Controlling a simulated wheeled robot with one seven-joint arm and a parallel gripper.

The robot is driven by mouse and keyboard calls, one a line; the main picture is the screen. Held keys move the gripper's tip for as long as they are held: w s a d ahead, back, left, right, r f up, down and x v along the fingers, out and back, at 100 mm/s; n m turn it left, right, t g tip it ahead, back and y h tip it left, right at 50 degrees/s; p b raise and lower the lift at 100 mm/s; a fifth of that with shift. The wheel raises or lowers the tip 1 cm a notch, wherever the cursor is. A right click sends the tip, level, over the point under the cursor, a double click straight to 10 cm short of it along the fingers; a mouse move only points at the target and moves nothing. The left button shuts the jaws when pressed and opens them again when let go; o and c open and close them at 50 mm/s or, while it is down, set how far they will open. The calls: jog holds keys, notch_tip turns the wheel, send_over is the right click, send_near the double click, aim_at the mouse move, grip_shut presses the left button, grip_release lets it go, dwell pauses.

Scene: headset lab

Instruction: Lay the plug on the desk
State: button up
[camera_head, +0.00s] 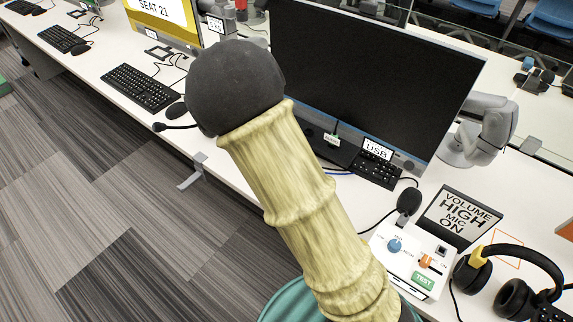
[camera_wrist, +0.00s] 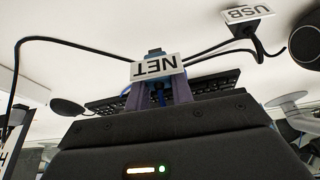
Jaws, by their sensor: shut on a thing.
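In the wrist view my gripper (camera_wrist: 160,92) has its two purple fingers shut on a plug with a white NET tag (camera_wrist: 157,68). A blue part of the plug (camera_wrist: 155,51) shows just past the tag, and a black cable runs from it to the left. The white desk (camera_wrist: 85,20) fills the background; I cannot tell whether the plug touches it. In the head view my arm covers the gripper and the held plug. The bare desk surface (camera_head: 345,210) shows to the right of my arm.
A white control box (camera_head: 408,258), a VOLUME HIGH MIC ON sign (camera_head: 460,215), a microphone (camera_head: 409,201) and headphones (camera_head: 515,275) crowd the right side.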

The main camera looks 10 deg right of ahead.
jog(key=shift+f+b, duration=1.5)
jog(key=shift+f, duration=1)
jog(key=o, duration=1)
jog(key=shift+o, duration=0.2)
jog(key=p+v, duration=0.3)
jog(key=v, duration=1.4)
jog(key=shift+r+p, duration=0.25)
jog(key=shift+p, duration=0.15)
jog(key=shift+a, duration=0.1)
notch_tip(320, 180, up, 6)
jog(key=p, duration=0.7)
